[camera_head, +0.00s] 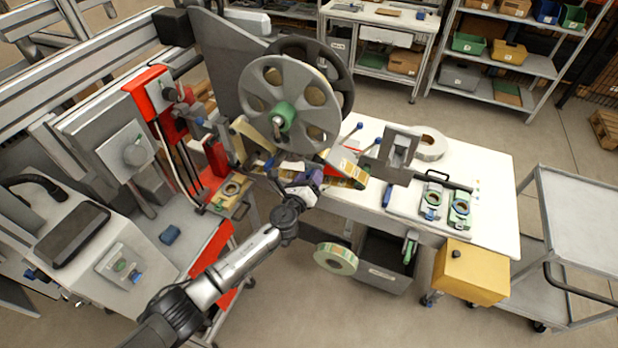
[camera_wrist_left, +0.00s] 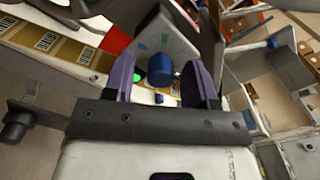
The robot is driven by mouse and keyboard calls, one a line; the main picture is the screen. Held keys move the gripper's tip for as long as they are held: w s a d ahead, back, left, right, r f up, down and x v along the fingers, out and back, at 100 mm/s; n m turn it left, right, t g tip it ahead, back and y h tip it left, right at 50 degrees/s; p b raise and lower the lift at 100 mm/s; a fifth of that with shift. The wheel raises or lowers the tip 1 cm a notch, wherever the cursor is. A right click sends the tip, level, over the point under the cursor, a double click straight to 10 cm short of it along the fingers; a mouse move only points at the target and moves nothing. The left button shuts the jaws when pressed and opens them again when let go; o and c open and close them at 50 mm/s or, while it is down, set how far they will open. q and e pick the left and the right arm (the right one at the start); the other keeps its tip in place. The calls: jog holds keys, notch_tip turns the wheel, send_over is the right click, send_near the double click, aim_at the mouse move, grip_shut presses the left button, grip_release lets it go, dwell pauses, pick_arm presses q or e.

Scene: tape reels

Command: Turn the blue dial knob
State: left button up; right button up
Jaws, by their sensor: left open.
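The blue dial knob (camera_wrist_left: 160,69) shows in the left wrist view as a short blue cylinder on a grey plate (camera_wrist_left: 165,38). My left gripper (camera_wrist_left: 157,80) is open, with its two purple fingers on either side of the knob and a visible gap on each side. The knob's depth relative to the fingertips is hard to tell. In the head view my left gripper (camera_head: 314,181) is beside the tape machine, below the big reel, and I cannot make out the dial knob there. My right gripper is not in view.
A large grey reel (camera_head: 290,105) stands above the gripper. A printed label strip (camera_wrist_left: 55,42) runs at the upper left of the wrist view. Levers with blue balls (camera_head: 359,126) stand to the right. A white table (camera_head: 480,160) holds tape rolls; a yellow box (camera_head: 470,272) is in front.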

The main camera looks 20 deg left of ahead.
pick_arm(q)
jog(key=s+p, duration=0.1)
jog(key=s, duration=1.2)
jog(key=shift+s+a+p, duration=0.35)
jog(key=shift+s, duration=0.05)
